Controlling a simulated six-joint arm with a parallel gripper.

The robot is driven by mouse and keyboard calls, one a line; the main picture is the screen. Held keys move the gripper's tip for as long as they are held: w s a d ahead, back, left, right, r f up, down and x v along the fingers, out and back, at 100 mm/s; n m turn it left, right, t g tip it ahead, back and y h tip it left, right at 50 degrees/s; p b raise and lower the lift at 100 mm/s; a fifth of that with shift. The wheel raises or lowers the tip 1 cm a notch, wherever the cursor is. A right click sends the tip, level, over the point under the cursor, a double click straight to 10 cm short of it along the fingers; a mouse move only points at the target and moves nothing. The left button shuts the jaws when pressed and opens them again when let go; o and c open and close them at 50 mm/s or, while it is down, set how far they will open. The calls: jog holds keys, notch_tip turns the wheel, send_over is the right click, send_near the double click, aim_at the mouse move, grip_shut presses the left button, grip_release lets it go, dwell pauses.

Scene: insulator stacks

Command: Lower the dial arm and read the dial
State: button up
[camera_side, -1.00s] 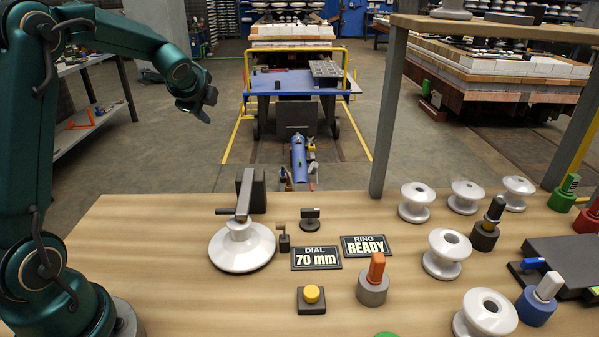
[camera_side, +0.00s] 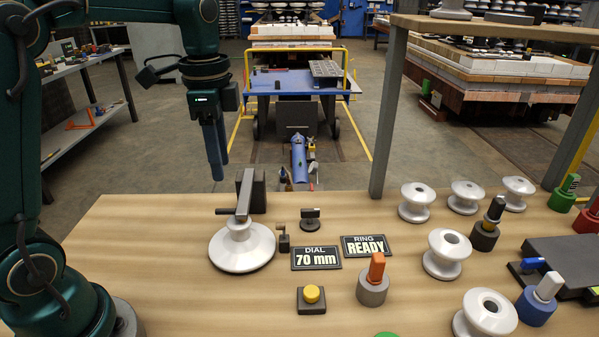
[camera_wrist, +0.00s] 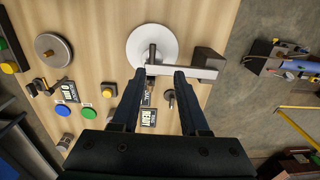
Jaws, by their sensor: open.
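The dial arm (camera_side: 244,197) is a grey bar running from a dark block (camera_side: 258,190) to above a white insulator (camera_side: 241,250); whether it touches the insulator is unclear. A dark handle (camera_side: 227,211) sticks out to its left. The dial sign (camera_side: 316,259) reads 70 mm. My gripper (camera_side: 218,177) points down, above and behind the dial arm, apart from it. In the wrist view my gripper (camera_wrist: 159,74) is open and empty, its fingertips close to the line of the dial arm (camera_wrist: 190,71), near the handle (camera_wrist: 152,54).
A second sign (camera_side: 366,246) reads RING READY. A yellow button (camera_side: 312,294), an orange-topped post (camera_side: 375,275) and several white insulators (camera_side: 447,253) stand to the right. A grey shelf post (camera_side: 390,115) rises behind. The table front left is clear.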

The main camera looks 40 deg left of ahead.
jog(key=shift+f, duration=1.15)
grip_shut()
dwell(0.5)
grip_release()
jog(key=shift+r, duration=0.1)
